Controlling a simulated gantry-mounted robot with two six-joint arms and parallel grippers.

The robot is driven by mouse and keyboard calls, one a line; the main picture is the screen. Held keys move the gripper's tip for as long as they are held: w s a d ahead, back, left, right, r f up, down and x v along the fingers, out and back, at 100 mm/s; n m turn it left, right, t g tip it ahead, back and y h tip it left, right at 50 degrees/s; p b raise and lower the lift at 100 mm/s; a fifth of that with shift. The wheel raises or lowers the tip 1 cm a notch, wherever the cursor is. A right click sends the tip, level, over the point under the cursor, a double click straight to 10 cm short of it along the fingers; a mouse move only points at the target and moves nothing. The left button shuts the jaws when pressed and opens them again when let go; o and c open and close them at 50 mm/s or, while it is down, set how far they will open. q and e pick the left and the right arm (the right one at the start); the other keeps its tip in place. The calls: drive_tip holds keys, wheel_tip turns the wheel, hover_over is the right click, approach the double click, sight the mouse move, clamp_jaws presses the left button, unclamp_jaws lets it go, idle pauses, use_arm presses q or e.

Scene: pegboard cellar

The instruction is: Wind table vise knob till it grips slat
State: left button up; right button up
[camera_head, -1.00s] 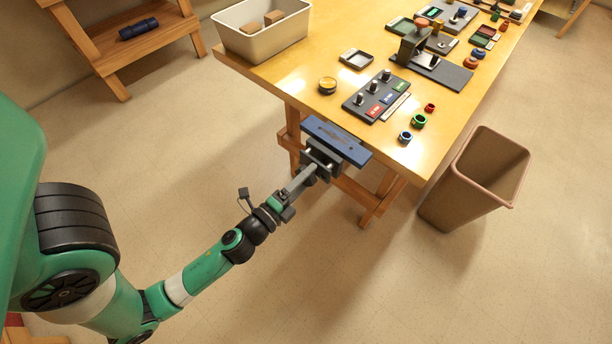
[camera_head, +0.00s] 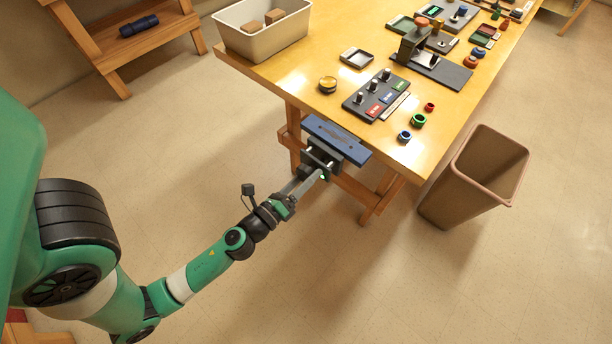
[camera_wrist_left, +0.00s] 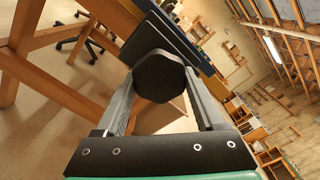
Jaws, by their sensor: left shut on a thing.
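The table vise (camera_head: 336,140) has blue jaws and sits at the front edge of the wooden table. Its dark knob (camera_wrist_left: 158,76), many-sided and black, shows in the left wrist view between my two fingers. My left gripper (camera_head: 320,172) reaches the vise from the lower left and is shut on the knob. It also shows in the left wrist view (camera_wrist_left: 160,85), one finger on each side of the knob. In the head view the gripper mostly hides the knob. I cannot make out the slat with certainty. My right gripper is not in view.
The wooden table (camera_head: 345,25) carries a switch panel (camera_head: 376,95), a yellow-topped round thing (camera_head: 327,84) and several small coloured rings near its front. A pale bin (camera_head: 262,40) stands at its left end. A brown waste bin (camera_head: 470,185) stands on the floor at right.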

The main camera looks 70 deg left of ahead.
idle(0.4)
use_arm(q)
drive_tip(key=o, duration=1.3)
drive_tip(key=shift+o, duration=0.2)
